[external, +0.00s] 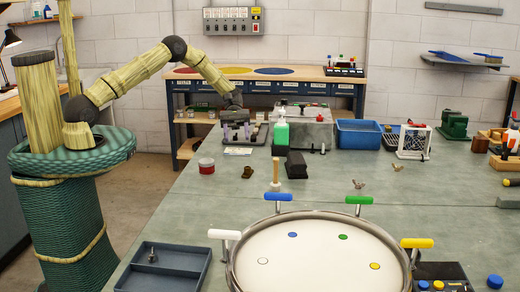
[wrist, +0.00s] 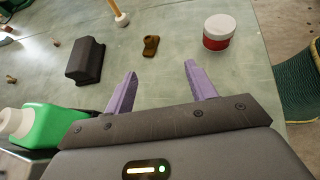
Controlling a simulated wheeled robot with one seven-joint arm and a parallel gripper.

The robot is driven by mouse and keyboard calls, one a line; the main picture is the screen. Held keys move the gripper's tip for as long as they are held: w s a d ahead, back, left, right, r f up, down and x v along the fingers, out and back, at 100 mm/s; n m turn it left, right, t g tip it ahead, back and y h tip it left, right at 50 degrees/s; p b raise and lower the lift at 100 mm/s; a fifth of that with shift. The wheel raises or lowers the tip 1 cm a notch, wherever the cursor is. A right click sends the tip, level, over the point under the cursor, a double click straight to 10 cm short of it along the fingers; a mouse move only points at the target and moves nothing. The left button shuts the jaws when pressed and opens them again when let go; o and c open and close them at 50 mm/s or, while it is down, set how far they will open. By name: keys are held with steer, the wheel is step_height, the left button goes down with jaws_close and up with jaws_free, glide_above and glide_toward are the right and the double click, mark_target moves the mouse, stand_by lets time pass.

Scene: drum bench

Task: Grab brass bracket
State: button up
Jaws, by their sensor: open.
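The brass bracket (external: 248,172) is a small brown-gold piece lying on the grey-green bench in the external view, between a red-and-white jar and a black block. In the wrist view the bracket (wrist: 151,45) lies ahead of my fingertips, roughly between their lines and apart from them. My gripper (wrist: 160,80) is open, with two purple fingers spread and nothing between them. In the external view my gripper (external: 238,138) is over the back left of the bench, behind the bracket. Nothing hides the bracket in the wrist view.
The jar (wrist: 219,32) stands right of the bracket, the black block (wrist: 86,60) left. A green bottle (wrist: 45,124) is close to my gripper's left side. A wooden-handled mallet (external: 276,172) stands nearby. A large round drum (external: 318,215) fills the front. Bare bench surrounds the bracket.

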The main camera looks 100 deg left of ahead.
steer(key=a, duration=0.1)
steer(key=a+n+t+h, duration=0.1)
steer(key=shift+s+a+f, duration=0.1)
steer(key=shift+a+f, duration=0.25)
steer(key=shift+a, duration=0.05)
steer(key=shift+d, duration=0.1)
steer(key=p, duration=0.3)
glide_toward(248, 171)
steer(key=shift+s+d+f, duration=0.1)
steer(key=shift+d+f, duration=0.75)
steer(key=shift+d, duration=0.15)
steer(key=p+x, duration=0.1)
steer(key=x, duration=0.4)
steer(key=shift+w+d+r+p, duration=0.1)
steer(key=shift+w+p, duration=0.15)
steer(key=shift+p, duration=0.1)
steer(key=c, duration=1.1)
